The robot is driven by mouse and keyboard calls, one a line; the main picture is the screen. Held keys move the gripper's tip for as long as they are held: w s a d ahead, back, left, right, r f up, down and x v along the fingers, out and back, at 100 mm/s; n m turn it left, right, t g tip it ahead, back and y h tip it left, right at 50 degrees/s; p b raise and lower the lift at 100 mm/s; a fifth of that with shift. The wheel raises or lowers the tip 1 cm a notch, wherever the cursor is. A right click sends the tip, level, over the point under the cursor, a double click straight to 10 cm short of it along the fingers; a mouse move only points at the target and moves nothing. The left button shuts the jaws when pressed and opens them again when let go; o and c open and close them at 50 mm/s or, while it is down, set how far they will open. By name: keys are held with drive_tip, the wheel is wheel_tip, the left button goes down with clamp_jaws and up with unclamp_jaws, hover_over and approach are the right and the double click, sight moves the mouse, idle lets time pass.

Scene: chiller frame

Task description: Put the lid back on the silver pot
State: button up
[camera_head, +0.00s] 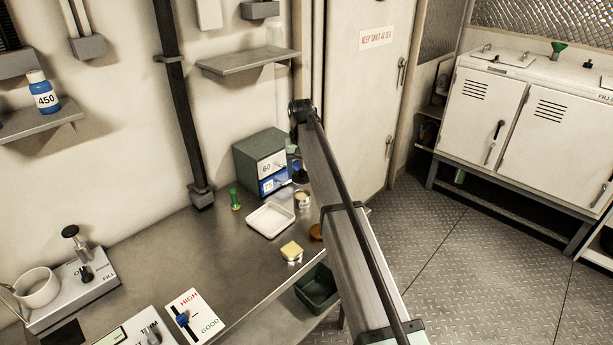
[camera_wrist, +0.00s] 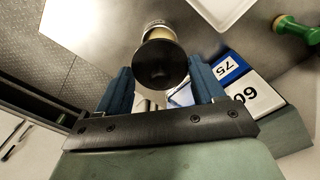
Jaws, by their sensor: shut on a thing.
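My gripper (camera_wrist: 162,80) has its two blue fingers closed on a dark, round-topped piece (camera_wrist: 160,66), which looks like the lid by its knob. In the head view this dark piece (camera_head: 300,177) shows beside the drawer box. A small silver pot (camera_head: 303,201) with a cream top stands upright on the bench just below it. In the wrist view the pot's silver rim (camera_wrist: 154,24) shows just beyond the dark piece, which hides much of the pot. I cannot tell whether the piece touches the pot.
A white tray (camera_head: 270,220) lies left of the pot. The grey drawer box (camera_head: 259,155) stands behind, and a green stamp-like thing (camera_head: 235,200) is farther left.

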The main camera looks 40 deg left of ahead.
drive_tip(key=shift+f, duration=3.2)
drive_tip(key=shift+f, duration=0.2)
drive_tip(key=o, duration=1.1)
drive_tip(key=shift+r, duration=0.15)
drive_tip(key=shift+r, duration=3.4)
drive_tip(key=shift+c, duration=0.4)
clamp_jaws()
